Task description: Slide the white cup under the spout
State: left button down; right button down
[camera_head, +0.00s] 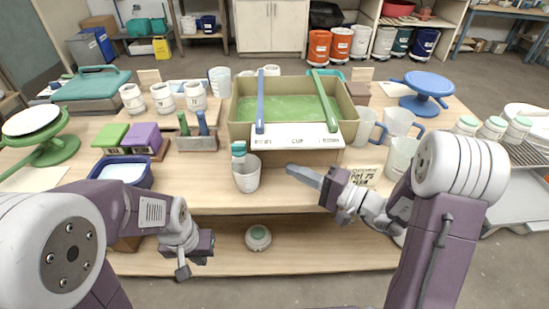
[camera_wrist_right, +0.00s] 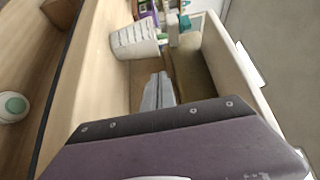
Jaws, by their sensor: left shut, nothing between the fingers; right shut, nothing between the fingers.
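The white cup (camera_head: 247,178) stands upright on the table near its front edge, in front of the left end of the green-filled basin (camera_head: 238,118). A teal-and-white spout (camera_head: 238,149) shows just behind and above the cup's left rim; I cannot tell whether it is directly over the opening. The right wrist view also shows the cup (camera_wrist_right: 132,42) and the teal part (camera_wrist_right: 184,22). My right gripper (camera_head: 290,169) is shut and empty, pointing left, to the right of the cup and apart from it. My left gripper (camera_head: 184,272) is shut and empty, low before the table's front edge.
A tool holder (camera_head: 197,143) and a dark blue tub (camera_head: 121,172) stand to the left. Several clear jugs (camera_head: 366,125) stand to the right. A jar (camera_head: 258,238) sits on the lower shelf.

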aim_at(257, 160)
jog(key=x, duration=0.9)
jog(key=shift+w+a, duration=0.1)
jog(key=shift+a, duration=0.15)
jog(key=shift+s+a+f+b, duration=0.35)
jog(key=shift+s+a+b, duration=0.25)
jog(key=shift+b, duration=0.55)
jog(key=shift+s+a+r, duration=0.1)
jog(key=shift+a+r, duration=0.1)
jog(key=shift+r, duration=0.05)
jog(key=shift+d, duration=0.1)
